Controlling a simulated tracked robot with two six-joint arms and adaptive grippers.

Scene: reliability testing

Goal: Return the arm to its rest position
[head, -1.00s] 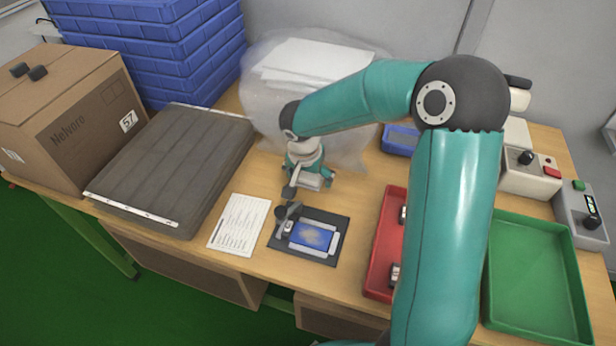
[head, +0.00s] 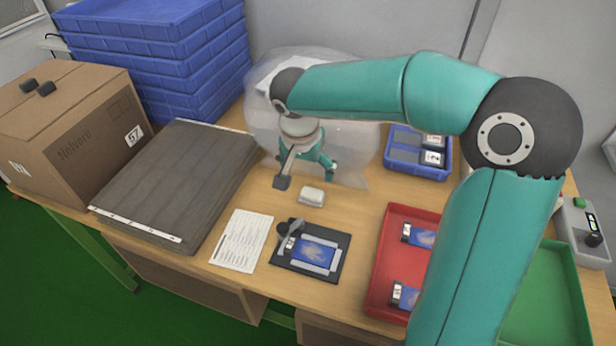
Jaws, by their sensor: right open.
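My right arm (head: 450,250) rises at the right, bends at a dark elbow and reaches left over the table. My right gripper (head: 307,177) is open, its two dark fingertips spread apart just behind a small whitish block (head: 312,196) on the table. Nothing shows between the fingers. My left gripper is not in view.
A red tray (head: 382,262) holds devices, as does a blue bin (head: 444,172). My arm partly covers the green tray (head: 552,300). A cardboard box (head: 75,135), blue crates (head: 160,55) and clear bag (head: 350,150) stand behind.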

